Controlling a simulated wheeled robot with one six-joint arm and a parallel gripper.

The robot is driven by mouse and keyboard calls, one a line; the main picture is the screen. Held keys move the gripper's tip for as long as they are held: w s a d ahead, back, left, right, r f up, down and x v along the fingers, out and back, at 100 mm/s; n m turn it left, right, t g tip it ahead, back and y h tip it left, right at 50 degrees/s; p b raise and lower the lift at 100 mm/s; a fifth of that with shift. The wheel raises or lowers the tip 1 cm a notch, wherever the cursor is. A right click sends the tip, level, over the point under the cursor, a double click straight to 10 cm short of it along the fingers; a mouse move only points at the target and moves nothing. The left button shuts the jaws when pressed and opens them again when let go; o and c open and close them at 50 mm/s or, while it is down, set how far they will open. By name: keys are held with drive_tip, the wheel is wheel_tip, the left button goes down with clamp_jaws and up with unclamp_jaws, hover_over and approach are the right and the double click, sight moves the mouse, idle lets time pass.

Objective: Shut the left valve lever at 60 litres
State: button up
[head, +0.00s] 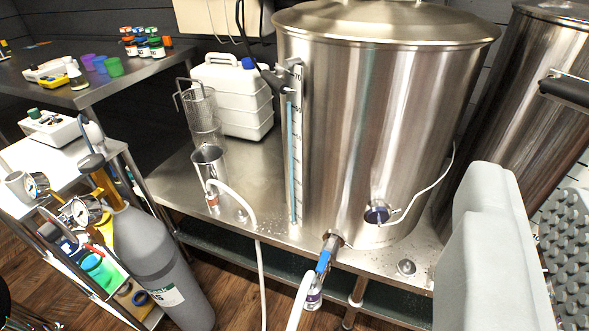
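The large steel kettle (400,120) stands on a steel bench. At its lower front is a valve (333,243) with a blue lever (323,261). The lever appears to lie along the outlet, pointing down toward the white hose (300,302). A sight gauge (296,150) runs up the kettle's left side with a blue column. The column's top is near the upper end of the scale, below the 70 mark; its exact reading is too small to tell. My gripper (545,225) is at the lower right, open and empty, apart from the lever. One ridged inner pad shows.
A probe with a white cable (378,213) sits on the kettle's front.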

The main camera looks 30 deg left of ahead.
drive_tip(key=o, duration=0.3)
drive_tip(key=shift+w+f, duration=0.15)
drive_tip(key=shift+w, duration=0.2)
drive_tip(key=o, duration=0.9)
drive_tip(key=w+f+n+g, duration=0.1)
drive_tip(key=w+a+n, duration=0.1)
drive_tip(key=w, duration=0.1)
drive_tip(key=w+f+g, duration=0.1)
drive_tip(key=w, duration=0.1)
drive_tip(key=shift+a+f+n+g+y, duration=0.15)
drive_tip(key=shift+f+n+g+y, duration=0.15)
drive_tip(key=shift+f+n, duration=0.1)
drive_tip(key=shift+o, duration=0.2)
drive_tip(key=n+g, duration=1.5)
drive_tip(key=n, duration=0.1)
hover_over(323, 260)
wheel_tip(323, 260, down, 24)
wheel_tip(323, 260, down, 17)
drive_tip(key=shift+r, duration=0.1)
drive_tip(key=c, duration=1.4)
